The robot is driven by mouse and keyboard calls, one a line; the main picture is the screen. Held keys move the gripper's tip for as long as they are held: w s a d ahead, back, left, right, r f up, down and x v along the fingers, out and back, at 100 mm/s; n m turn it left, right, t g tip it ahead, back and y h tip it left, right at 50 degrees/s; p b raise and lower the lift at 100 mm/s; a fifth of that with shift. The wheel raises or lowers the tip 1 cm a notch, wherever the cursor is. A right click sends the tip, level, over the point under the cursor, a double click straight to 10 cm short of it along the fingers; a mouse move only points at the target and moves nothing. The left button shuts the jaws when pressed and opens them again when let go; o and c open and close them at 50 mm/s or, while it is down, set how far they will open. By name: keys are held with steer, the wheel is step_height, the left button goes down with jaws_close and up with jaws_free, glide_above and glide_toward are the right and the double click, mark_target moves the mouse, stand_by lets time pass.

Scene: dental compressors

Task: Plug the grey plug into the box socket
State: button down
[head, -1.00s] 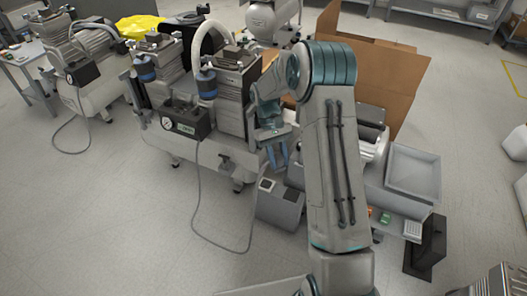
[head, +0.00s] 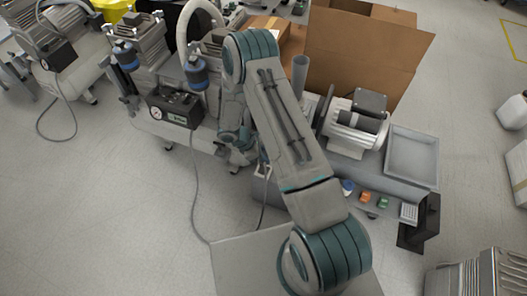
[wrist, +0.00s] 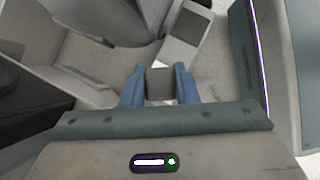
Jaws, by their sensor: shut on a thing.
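In the wrist view, my gripper (wrist: 160,72) has its two blue fingers closed on the grey plug (wrist: 160,86), a small block between the fingertips. In the head view, my gripper (head: 262,156) is largely hidden behind my arm, and the plug cannot be made out. In the wrist view, the box (wrist: 184,38) shows ahead of the fingertips with dark and light panels on top. The plug is apart from it. The socket opening cannot be made out.
A compressor with a gauge box (head: 174,107) stands to the left; a grey cable (head: 194,185) runs from it over the floor and up toward my gripper. A cardboard box (head: 365,50), a motor (head: 355,125) and a grey tray (head: 412,158) are to the right.

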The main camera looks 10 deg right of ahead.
step_height(320, 180, down, 5)
steer(key=b, duration=0.3)
steer(key=shift+f, duration=0.1)
steer(key=shift+f+b, duration=0.65)
steer(key=shift+f, duration=0.05)
steer(key=shift+f+b, duration=0.3)
steer(key=shift+b, duration=0.25)
stand_by(1.0)
steer(key=c, duration=0.6)
jaws_free()
steer(key=shift+r+p, duration=2.25)
steer(key=shift+r, duration=1.3)
steer(key=shift+f, duration=0.1)
